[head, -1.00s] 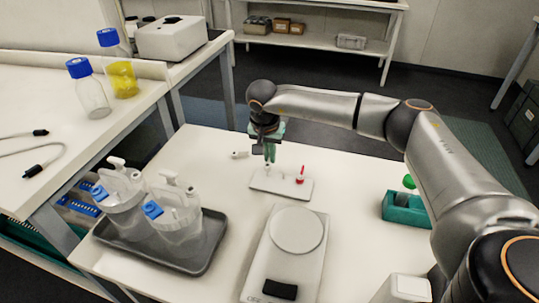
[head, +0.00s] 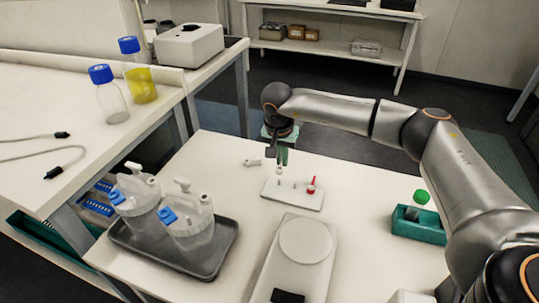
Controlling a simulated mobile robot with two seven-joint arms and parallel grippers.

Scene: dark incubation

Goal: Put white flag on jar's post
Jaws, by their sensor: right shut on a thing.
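My right gripper (head: 283,157), with teal fingers, points down above the left end of a small white stand (head: 292,195). It is shut on the white flag (head: 279,171), a small pale piece at its fingertips. Whether the flag is clear of the stand is hard to tell. A red flag (head: 311,185) stands upright on the stand's right half. Two clear jars, a left jar (head: 137,205) and a right jar (head: 192,232), have white lids with upright posts and blue clips. My left gripper is out of view.
The jars stand in a dark grey tray (head: 228,240). A scale (head: 305,240) lies in front of the stand. A teal holder with a green-topped item (head: 420,225) is at right. A small white piece (head: 252,162) lies left of the gripper. Bottles stand on the left bench.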

